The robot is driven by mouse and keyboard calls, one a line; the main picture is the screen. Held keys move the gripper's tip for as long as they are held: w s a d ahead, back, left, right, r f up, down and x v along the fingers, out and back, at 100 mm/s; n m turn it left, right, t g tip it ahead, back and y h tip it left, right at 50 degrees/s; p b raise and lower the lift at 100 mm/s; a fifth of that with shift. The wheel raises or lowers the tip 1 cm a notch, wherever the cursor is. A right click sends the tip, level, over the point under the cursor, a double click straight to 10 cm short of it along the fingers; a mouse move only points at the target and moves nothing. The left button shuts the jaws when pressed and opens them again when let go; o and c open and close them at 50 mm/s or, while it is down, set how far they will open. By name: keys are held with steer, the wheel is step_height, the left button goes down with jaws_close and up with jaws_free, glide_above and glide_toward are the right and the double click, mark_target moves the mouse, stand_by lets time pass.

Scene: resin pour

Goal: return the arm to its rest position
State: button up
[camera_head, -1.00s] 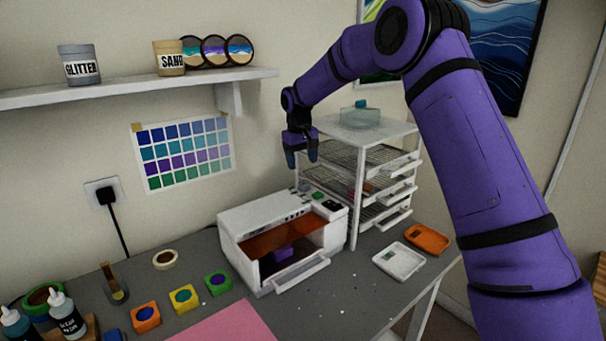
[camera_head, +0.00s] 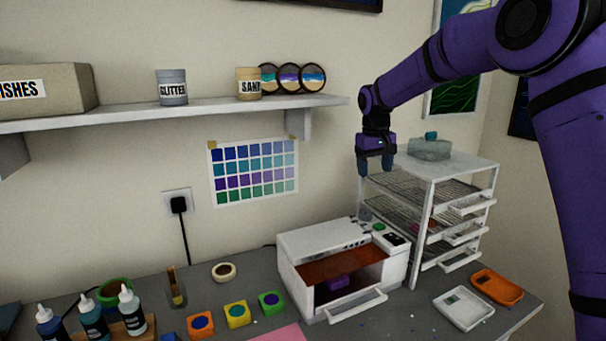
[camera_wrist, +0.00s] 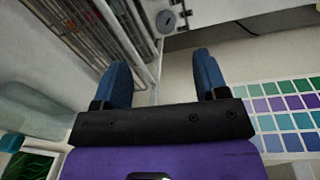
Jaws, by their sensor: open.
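My gripper (camera_head: 376,166) hangs in the air in front of the wall, at the left edge of the white drying rack (camera_head: 426,228) and above the white box-shaped machine (camera_head: 318,240). In the wrist view my gripper (camera_wrist: 160,85) shows two blue fingers spread apart with nothing between them. My purple arm reaches in from the right side of the head view. A small purple block (camera_head: 338,281) lies inside the open front of the white machine.
A wall shelf (camera_head: 200,112) holds a glitter jar (camera_head: 172,88), a sand jar (camera_head: 249,84) and round coasters. The table holds dye bottles (camera_head: 93,318), colored cups (camera_head: 237,314), a white tray (camera_head: 463,308) and an orange tray (camera_head: 497,287).

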steer(key=s+d+r+t, duration=0.1)
steer(key=s+r, duration=0.3)
steer(key=s, duration=0.3)
steer(key=s+d+r+m, duration=0.15)
steer(key=s+r, duration=0.25)
steer(key=s, duration=0.4)
steer(key=s+d+r+n+t, duration=0.1)
steer(key=s+d+r, duration=0.1)
steer(key=s+r, duration=0.35)
steer(key=s+d+f+m+t, duration=0.1)
steer(key=s+f, duration=0.2)
steer(key=s, duration=0.9)
steer(key=s+d+f+m+t+y, duration=0.1)
steer(key=s+f, duration=0.2)
steer(key=s, duration=1)
steer(key=shift+d+f+t, duration=0.15)
steer(key=shift+f+t, duration=0.15)
